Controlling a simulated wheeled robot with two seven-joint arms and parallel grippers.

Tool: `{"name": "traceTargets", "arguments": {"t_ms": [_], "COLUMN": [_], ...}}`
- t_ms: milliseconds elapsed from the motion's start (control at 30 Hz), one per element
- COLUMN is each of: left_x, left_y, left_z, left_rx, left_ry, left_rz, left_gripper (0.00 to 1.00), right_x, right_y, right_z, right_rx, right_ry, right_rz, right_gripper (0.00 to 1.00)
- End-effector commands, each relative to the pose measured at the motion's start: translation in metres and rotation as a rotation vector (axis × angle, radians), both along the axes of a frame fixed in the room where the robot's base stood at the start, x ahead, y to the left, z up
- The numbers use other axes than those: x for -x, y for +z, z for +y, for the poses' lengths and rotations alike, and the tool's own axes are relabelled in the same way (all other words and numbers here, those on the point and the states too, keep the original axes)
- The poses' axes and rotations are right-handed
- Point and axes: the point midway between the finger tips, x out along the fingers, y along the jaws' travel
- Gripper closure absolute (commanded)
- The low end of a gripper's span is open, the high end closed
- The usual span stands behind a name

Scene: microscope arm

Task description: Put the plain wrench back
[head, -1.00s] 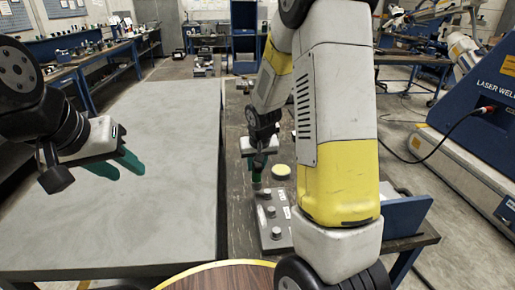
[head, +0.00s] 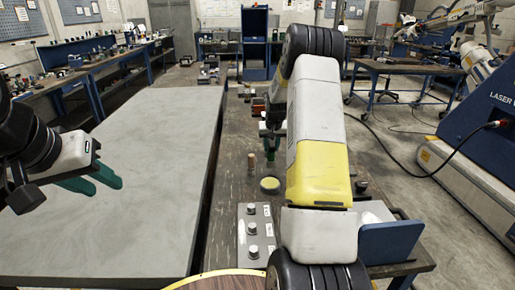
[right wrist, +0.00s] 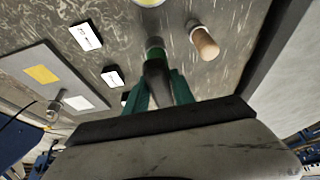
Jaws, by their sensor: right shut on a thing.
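My right gripper (head: 270,143) is over the bench in the head view, partly behind my own arm. In the right wrist view its green fingers (right wrist: 158,82) are shut on a dark tapered handle with a green band (right wrist: 155,54). The held thing's far end and full shape are hidden, so I cannot tell whether it is the plain wrench. No other wrench can be made out. A grey block with several metal knobs (head: 251,229) stands at the near part of the bench. My left gripper (head: 100,180) is empty, its fingers a little apart, over the grey table.
A round yellow-topped disc (head: 270,184) and a small wooden peg (head: 251,163) stand on the dark bench (head: 228,190). White labels (right wrist: 86,35) lie near them. A blue panel (head: 390,240) stands at the right. The large grey table (head: 130,190) is clear.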

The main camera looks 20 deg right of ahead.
Motion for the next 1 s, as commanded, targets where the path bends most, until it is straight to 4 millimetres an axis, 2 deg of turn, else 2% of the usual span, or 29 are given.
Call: {"name": "traceTargets", "arguments": {"t_ms": [167,400,767,800,900,1000], "left_x": [0.0,0.0,0.0,0.0,0.0,0.0], "left_y": [0.0,0.0,0.0,0.0,0.0,0.0], "left_z": [0.0,0.0,0.0,0.0,0.0,0.0], "left_rx": [0.0,0.0,0.0,0.0,0.0,0.0], "left_ry": [0.0,0.0,0.0,0.0,0.0,0.0], "left_rz": [0.0,0.0,0.0,0.0,0.0,0.0], "left_gripper": [0.64,0.64,0.64,0.64,0.64,0.64], "right_x": [-0.009,-0.009,-0.009,-0.009,-0.009,-0.009], "right_y": [0.0,-0.033,-0.038,-0.039,-0.039,-0.039], "right_z": [-0.008,-0.008,-0.008,-0.008,-0.008,-0.008], "right_rx": [-0.001,-0.001,-0.001,-0.001,-0.001,-0.002], "right_ry": [-0.003,0.0,0.0,0.0,0.0,-0.001], "right_rz": [-0.002,0.001,-0.001,0.0,0.0,0.001], "right_gripper": [1.0,1.0,1.0,0.68,0.48,0.48]}}
